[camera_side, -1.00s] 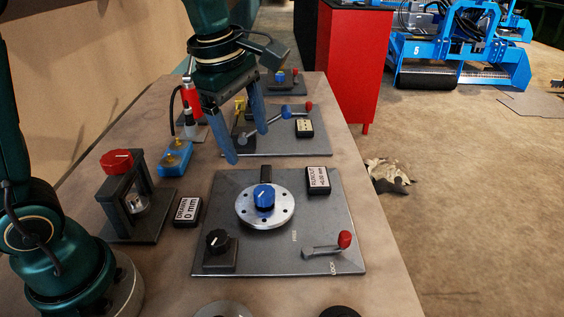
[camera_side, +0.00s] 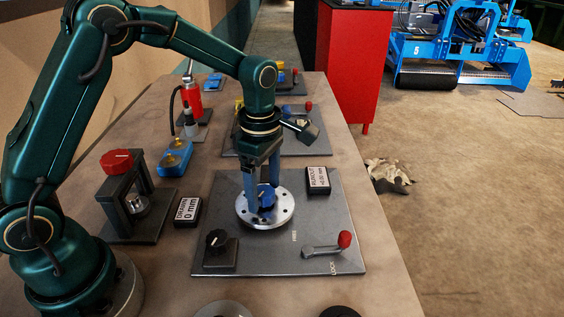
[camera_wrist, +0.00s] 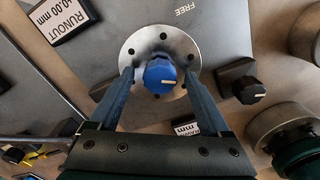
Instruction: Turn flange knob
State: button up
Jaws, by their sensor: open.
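The blue flange knob (camera_side: 266,196) stands at the centre of the round silver flange (camera_side: 280,215), which has small holes around it, on a grey plate (camera_side: 330,220). In the wrist view the knob (camera_wrist: 160,75) has a white mark pointing right, and the flange (camera_wrist: 140,40) lies around it. My gripper (camera_side: 260,205) points down over the flange. Its two blue fingers are open, one on each side of the knob; in the wrist view the gripper (camera_wrist: 158,85) shows gaps between both fingers and the knob. The fingers partly hide the knob in the side view.
On the same plate are a black knob (camera_side: 216,241), a red-tipped lever (camera_side: 343,240) near FREE and LOCK marks, and a RUNOUT display (camera_side: 317,179). A stand with a red knob (camera_side: 117,161) is at left, beside a small display (camera_side: 187,211). A second plate lies behind.

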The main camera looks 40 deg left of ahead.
grip_shut()
